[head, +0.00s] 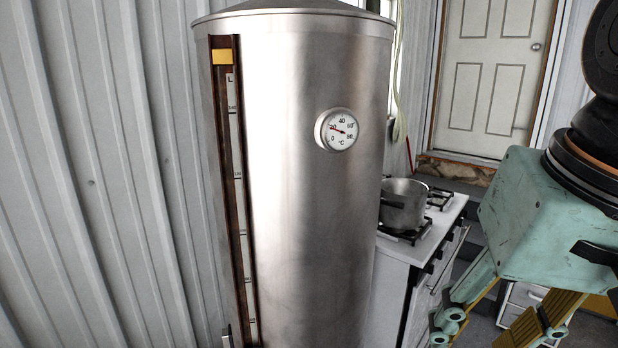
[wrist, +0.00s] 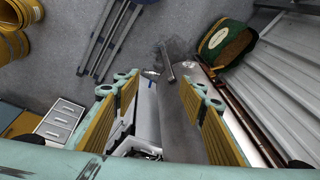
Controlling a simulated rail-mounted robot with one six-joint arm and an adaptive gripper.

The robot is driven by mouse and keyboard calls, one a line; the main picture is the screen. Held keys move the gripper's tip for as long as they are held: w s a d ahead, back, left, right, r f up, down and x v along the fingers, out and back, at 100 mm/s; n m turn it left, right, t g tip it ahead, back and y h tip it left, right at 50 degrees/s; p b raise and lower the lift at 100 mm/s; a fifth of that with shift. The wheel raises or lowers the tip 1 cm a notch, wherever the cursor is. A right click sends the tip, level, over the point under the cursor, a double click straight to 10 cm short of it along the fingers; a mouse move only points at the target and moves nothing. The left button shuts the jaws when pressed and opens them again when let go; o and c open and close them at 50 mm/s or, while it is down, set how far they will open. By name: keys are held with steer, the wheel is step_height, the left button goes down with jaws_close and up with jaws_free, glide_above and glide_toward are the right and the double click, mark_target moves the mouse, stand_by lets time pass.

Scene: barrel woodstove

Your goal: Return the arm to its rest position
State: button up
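My gripper (head: 497,332) is at the lower right of the head view, with a teal body and yellow-padded fingers pointing downward. In the wrist view my gripper (wrist: 163,82) has its two fingers wide apart, with nothing between the pads. The arm's dark wrist joint shows above the teal body at the right edge of the head view. The rest of the arm is out of view. The gripper is to the right of a tall steel tank (head: 300,220) and appears apart from it.
A thermometer dial (head: 341,130) is on the tank. A pot (head: 402,205) stands on a white stove (head: 395,285) behind. The wrist view shows a green container (wrist: 226,42), blue folding legs (wrist: 112,38), yellow buckets (wrist: 14,45), drawers (wrist: 62,122) and open grey floor.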

steer(key=shift+s+d+f+n+t+h, duration=0.1)
steer(key=shift+s+d+f+n+t, duration=0.1)
steer(key=shift+s+n, duration=0.3)
steer(key=shift+s+d+f+n+t+h, duration=0.15)
steer(key=shift+s+n, duration=0.15)
steer(key=shift+s, duration=0.4)
steer(key=shift+s+d+f+n+t+h, duration=0.1)
steer(key=shift+s+d+n+t, duration=0.1)
steer(key=shift+s+n, duration=0.3)
steer(key=shift+d, duration=0.15)
